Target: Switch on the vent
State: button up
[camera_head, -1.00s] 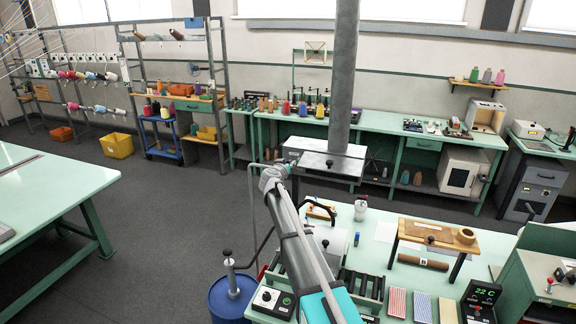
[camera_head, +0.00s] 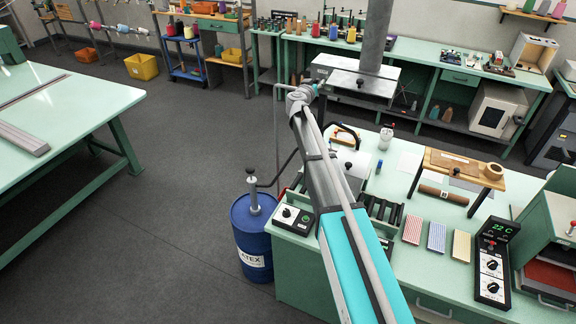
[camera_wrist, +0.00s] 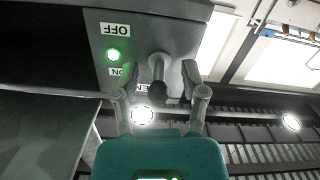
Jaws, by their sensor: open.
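In the wrist view a dark grey switch box (camera_wrist: 185,30) fills the upper middle. It bears an upside-down OFF label (camera_wrist: 115,29), a lit green lamp (camera_wrist: 113,54) and an ON label (camera_wrist: 116,71) below the lamp. A lever (camera_wrist: 157,66) with a dark knob sticks out and points towards the bottom of the picture, on the ON side. My gripper (camera_wrist: 159,76) is open, one finger on each side of the lever; contact cannot be told. A label near the left finger is partly hidden. In the head view my arm reaches to the left of the grey hood (camera_head: 355,76).
A green bench (camera_head: 400,260) with a wooden stand (camera_head: 462,163) and a 22 C control box (camera_head: 493,262) lies right of my arm. A blue drum (camera_head: 252,240) stands at its left. The floor (camera_head: 150,240) to the left is clear, up to another green table (camera_head: 85,100).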

jog(key=shift+w+f+t+h+b, duration=0.1)
jog(key=shift+f+t+h+b, duration=0.2)
jog(key=shift+t+b, duration=0.7)
jog(key=shift+s+f+t+h+b, duration=0.15)
jog(key=shift+t+h+b, duration=0.25)
jog(key=shift+b, duration=1.3)
jog(key=shift+w+f+t+h+b, duration=0.2)
jog(key=shift+t+h+b, duration=0.3)
jog(key=shift+b, duration=0.85)
jog(key=b+v, duration=0.6)
jog(key=v, duration=0.8)
jog(key=s+a+f+n+g+y+b, duration=0.1)
jog(key=s+a+f+n+g+y, duration=0.1)
jog(key=s+f+n+y, duration=0.2)
jog(key=s+a+f+n+g+y+b, duration=0.1)
jog(key=s+a+f+n+g+y, duration=0.2)
jog(key=f+y, duration=0.8)
jog(key=shift+s+a+f+n+g, duration=0.3)
jog(key=shift+s+f+n, duration=0.3)
jog(key=shift+s+n, duration=0.1)
jog(key=shift+f, duration=0.1)
